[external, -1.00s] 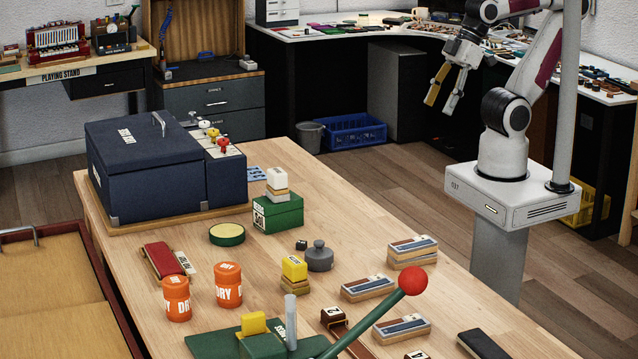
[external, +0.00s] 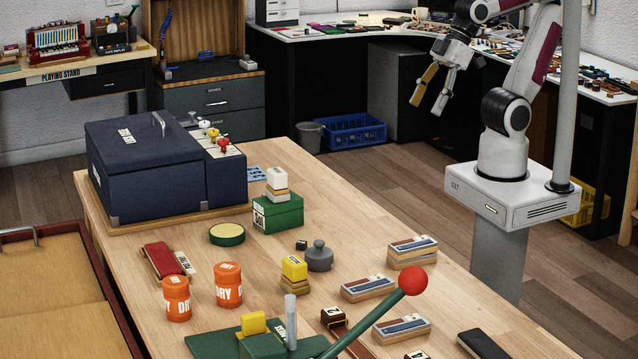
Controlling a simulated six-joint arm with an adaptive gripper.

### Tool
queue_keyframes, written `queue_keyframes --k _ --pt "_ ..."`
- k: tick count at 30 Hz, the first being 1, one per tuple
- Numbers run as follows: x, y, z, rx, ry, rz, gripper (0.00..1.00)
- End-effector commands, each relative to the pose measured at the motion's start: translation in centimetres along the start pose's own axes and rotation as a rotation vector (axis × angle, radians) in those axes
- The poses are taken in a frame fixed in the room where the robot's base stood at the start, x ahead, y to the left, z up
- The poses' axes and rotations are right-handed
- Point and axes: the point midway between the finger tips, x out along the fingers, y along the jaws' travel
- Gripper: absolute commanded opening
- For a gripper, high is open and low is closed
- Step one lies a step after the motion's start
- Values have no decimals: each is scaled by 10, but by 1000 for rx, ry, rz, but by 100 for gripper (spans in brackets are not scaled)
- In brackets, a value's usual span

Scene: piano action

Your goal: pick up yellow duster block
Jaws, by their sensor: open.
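Two yellow blocks are on the wooden table. One yellow block (external: 294,267) sits upright on a wooden base near the table's middle, beside a grey knobbed weight (external: 319,257). The other yellow block (external: 254,322) sits on a green holder at the front. I cannot tell from the picture which one is the duster block. My gripper (external: 427,107) is open and empty, pointing down, high and behind the table's far right edge. It is well apart from both blocks. One finger looks yellow-brown, the other pale grey.
A green lever with a red ball (external: 412,281) rises across the front. Orange DRY jars (external: 228,286) stand left of the blocks. Stacked wooden blocks (external: 412,252) lie on the right, and a large navy case (external: 145,170) fills the back left. Bare tabletop (external: 350,215) lies at the far right.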

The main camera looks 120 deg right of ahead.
Motion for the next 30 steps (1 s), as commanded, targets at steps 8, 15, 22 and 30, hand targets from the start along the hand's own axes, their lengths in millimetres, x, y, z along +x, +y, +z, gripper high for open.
queue_keyframes --k 8,15,22,30 --pt "32 -18 -55 -14 60 -40 58" --pt "64 -35 -99 -20 118 -68 58" --pt "97 -52 -136 -23 171 -90 58" --pt "140 -72 -174 -22 234 -107 58"
